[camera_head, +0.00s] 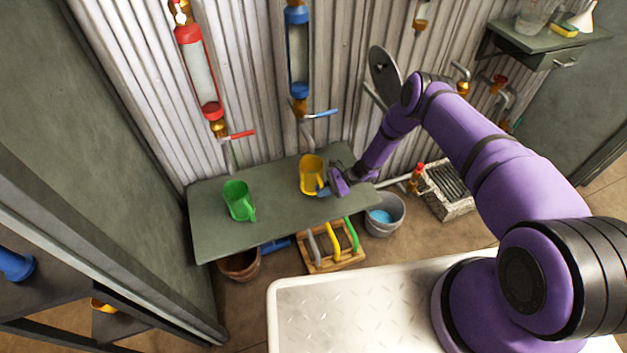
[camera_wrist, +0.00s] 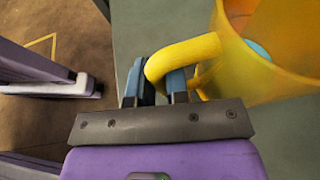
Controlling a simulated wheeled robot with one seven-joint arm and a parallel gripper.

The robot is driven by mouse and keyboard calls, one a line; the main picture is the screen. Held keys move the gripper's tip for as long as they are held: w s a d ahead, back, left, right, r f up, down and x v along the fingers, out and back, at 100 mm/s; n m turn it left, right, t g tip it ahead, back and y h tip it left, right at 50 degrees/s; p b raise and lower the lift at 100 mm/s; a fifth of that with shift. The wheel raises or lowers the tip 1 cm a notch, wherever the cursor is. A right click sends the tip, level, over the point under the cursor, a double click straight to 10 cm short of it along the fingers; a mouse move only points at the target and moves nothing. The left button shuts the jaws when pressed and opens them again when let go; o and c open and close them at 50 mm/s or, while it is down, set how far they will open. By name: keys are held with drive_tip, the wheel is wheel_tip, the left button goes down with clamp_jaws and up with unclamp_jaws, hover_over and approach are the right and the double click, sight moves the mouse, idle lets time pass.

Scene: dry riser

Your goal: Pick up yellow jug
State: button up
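The yellow jug (camera_head: 311,174) stands upright at the back right of the grey-green bench (camera_head: 270,217). In the wrist view, its open mouth and wall (camera_wrist: 272,75) fill the upper right, and its handle (camera_wrist: 185,55) curves toward my gripper. My gripper (camera_wrist: 160,82) is at the handle side of the jug, with its blue fingers close together on either side of the handle. It appears shut on the handle; the contact is partly hidden. The head view shows my gripper (camera_head: 326,190) just right of the jug. The jug looks to be on or very near the bench top.
A green jug (camera_head: 239,200) stands left on the bench. Red (camera_head: 237,134) and blue (camera_head: 320,113) valve levers stick out above the bench. Below are a wooden caddy (camera_head: 331,262), a grey bucket (camera_head: 397,212) and a brown pot (camera_head: 238,267). The bench front is clear.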

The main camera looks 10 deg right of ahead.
sight(322, 183)
drive_tip(key=shift+r, duration=0.15)
clamp_jaws()
drive_tip(key=shift+r, duration=0.55)
wheel_tip(322, 183, up, 2)
drive_tip(key=shift+r, duration=0.1)
drive_tip(key=s+d+r, duration=0.1)
drive_tip(key=s+d, duration=0.1)
drive_tip(key=s, duration=1.4)
drive_tip(key=shift+d+r, duration=0.2)
drive_tip(key=shift+r, duration=0.2)
